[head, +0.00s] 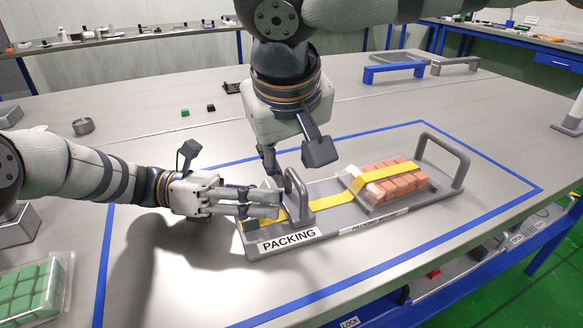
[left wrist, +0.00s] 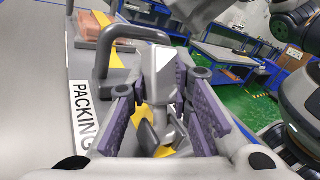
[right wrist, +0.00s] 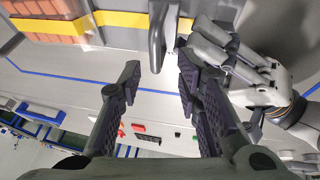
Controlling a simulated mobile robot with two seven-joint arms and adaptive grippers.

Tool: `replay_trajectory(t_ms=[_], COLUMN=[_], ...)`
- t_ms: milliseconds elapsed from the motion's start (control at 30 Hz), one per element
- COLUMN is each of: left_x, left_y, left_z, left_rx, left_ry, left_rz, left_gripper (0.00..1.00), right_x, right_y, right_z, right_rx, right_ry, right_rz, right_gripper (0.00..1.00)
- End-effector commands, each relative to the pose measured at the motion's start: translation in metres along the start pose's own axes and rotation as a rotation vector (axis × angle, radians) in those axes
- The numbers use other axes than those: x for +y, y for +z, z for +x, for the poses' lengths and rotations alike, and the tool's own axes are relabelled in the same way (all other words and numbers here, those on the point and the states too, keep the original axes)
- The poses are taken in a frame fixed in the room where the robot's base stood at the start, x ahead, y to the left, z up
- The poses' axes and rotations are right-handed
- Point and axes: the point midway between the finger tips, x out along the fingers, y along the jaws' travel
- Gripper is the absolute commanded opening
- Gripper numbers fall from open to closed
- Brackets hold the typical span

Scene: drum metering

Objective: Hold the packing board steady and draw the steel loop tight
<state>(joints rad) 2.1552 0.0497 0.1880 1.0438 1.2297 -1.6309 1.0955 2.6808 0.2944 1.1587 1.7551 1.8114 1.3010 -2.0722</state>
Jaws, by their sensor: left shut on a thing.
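The grey packing board (head: 340,222) lies on the table with a clear box of orange blocks (head: 392,183) on it. A yellow strap (head: 335,207) runs over the box towards the board's left end, past a dark grey arch (head: 296,188). My left gripper (head: 276,204) is at that end, shut on a light grey piece that appears to be the steel loop (left wrist: 161,75). Its fingers partly hide the loop. My right gripper (head: 292,158) is open above the arch, which shows near its fingers in the right wrist view (right wrist: 157,38).
A tall grey handle (head: 445,155) stands at the board's right end. Blue tape (head: 510,176) outlines the area around the board. A clear tray of green blocks (head: 35,288) is at lower left. A small green block (head: 185,113) and a black one lie behind.

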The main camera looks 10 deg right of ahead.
Motion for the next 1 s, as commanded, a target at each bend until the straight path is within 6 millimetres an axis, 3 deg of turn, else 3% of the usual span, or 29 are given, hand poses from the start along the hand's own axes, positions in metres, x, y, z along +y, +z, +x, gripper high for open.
replay_trajectory(t_ms=[100,267,667,700,767,1000], left_x=[0.000,0.000,0.000,0.000,0.000,0.000], left_y=[0.000,0.000,0.000,0.000,0.000,0.000], left_z=[0.000,0.000,-0.001,-0.001,-0.001,-0.001], left_rx=[0.000,0.001,0.001,0.001,0.001,0.001], left_ry=[0.000,0.000,0.000,0.000,0.000,0.001], left_rz=[0.000,0.000,0.000,0.000,0.000,0.000], left_gripper=[0.00,0.00,0.00,0.26,0.40,0.43], right_x=[0.000,0.000,0.000,0.000,0.000,0.000], right_y=[-0.001,-0.001,0.000,0.000,0.000,0.000], right_z=[-0.024,-0.043,-0.047,-0.047,-0.047,-0.047], right_rx=[0.003,0.002,0.000,0.000,0.000,0.000], right_ry=[-0.001,0.000,0.000,0.000,0.000,0.001], right_rz=[-0.001,0.001,0.000,0.000,0.000,0.000], right_gripper=[0.31,0.31,0.31,0.31,0.31,0.31])
